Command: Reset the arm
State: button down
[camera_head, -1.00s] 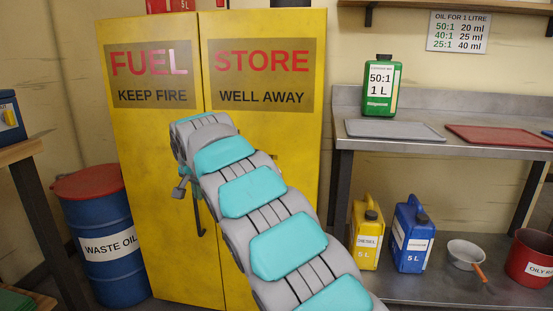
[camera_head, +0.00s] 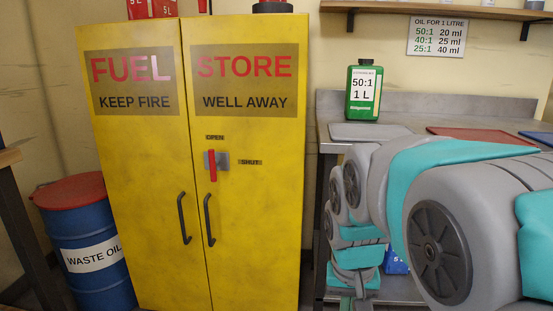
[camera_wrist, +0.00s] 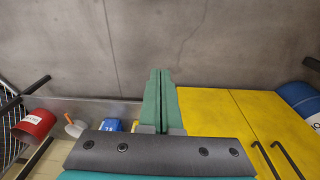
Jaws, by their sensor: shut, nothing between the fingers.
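My gripper (camera_wrist: 158,98) shows in the wrist view as two green fingers lying together, shut and empty. They point over bare grey floor. The yellow fuel store cabinet (camera_head: 150,200) stands at the left, apart from the arm, with both doors closed. Its red latch handle (camera_head: 212,166) hangs vertical, its upper end near the OPEN label. The cabinet also shows at the right of the wrist view (camera_wrist: 215,112).
A blue waste oil drum (camera_head: 85,235) stands left of the cabinet. The metal workbench (camera_head: 430,105) bears a green 50:1 bottle (camera_head: 363,92), a grey tray (camera_head: 370,131) and a red tray (camera_head: 470,137).

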jog(key=s+d+f+n+g, duration=0.1)
jog(key=s+f, duration=0.2)
jog(key=s, duration=0.6)
jog(key=s+d+f+n+g, duration=0.1)
jog(key=s+f, duration=0.2)
jog(key=s, duration=0.6)
jog(key=shift+s+d+f+g+y, duration=0.2)
jog(key=shift+f+g+y, duration=0.1)
jog(key=shift+y, duration=0.1)
